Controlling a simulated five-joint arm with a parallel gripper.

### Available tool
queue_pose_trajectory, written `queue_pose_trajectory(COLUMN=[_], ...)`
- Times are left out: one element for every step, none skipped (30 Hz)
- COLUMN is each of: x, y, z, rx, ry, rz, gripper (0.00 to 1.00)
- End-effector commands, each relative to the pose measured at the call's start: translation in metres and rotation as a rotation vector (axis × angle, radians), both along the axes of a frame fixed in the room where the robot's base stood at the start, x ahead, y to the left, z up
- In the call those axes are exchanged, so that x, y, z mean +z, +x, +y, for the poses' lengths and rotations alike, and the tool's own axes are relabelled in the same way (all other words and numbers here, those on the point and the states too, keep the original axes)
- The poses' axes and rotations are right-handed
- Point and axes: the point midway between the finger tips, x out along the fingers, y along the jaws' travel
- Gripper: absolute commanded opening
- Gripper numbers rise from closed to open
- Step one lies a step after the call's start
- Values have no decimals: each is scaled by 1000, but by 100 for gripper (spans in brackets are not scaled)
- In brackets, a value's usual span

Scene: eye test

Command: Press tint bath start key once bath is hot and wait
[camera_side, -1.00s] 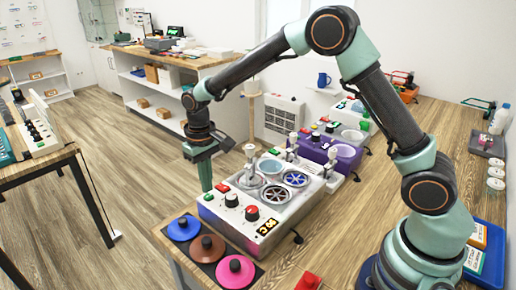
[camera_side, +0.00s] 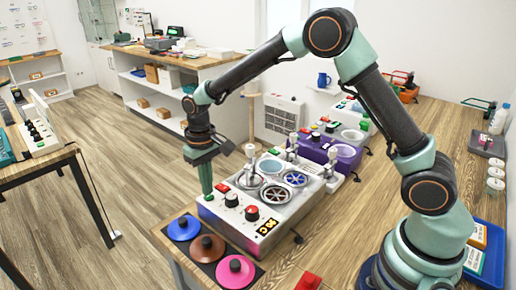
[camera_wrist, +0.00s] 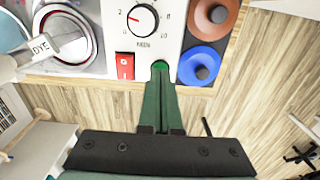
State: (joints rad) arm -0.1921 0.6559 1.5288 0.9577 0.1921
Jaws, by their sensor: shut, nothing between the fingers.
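The tint bath (camera_side: 256,232) is a silver box at the bench's front edge, with round wells on top, one holding pale blue liquid. Its front panel has a green key (camera_wrist: 160,66), a red key (camera_side: 222,188), black knobs, a red knob (camera_side: 252,213) and an orange-digit display (camera_side: 270,225), too small to read surely. My gripper (camera_side: 207,194) is shut and empty, pointing down with its tip at the green key. In the wrist view the fingertips (camera_wrist: 160,80) partly cover that key; I cannot tell whether it is pressed in. The MIN dial (camera_wrist: 142,19) has a red needle near 2.
Blue, brown and pink discs with knobs (camera_side: 184,229) lie on a dark mat just in front of the bath. A purple bath unit (camera_side: 318,150) stands behind it. A red object (camera_side: 308,281) lies on the bench at the front. Open floor lies to the left.

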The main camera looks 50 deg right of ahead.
Motion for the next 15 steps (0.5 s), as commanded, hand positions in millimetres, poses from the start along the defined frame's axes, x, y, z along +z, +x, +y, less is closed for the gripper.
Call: queue_pose_trajectory(x=[-1,-1,-2,-2,-3,-3,-4,-4,-4,-5,-5,-6,-6,-7,-7], y=[0,0,0,0,0,0,0,0,0,0,0,0,0,0,0], z=[0,0,0,0,0,0,0,0,0,0,0,0,0,0,0], rx=[0,0,0,0,0,0,0,0,0,0,0,0,0,0,0], ry=[0,0,0,0,0,0,0,0,0,0,0,0,0,0,0], rz=[1,1,1,1,1,0,0,0,0,0,0,0,-1,-1,-1], gripper=[0,0,0,0,0,0,0,0,0,0,0,0,0,0,0])
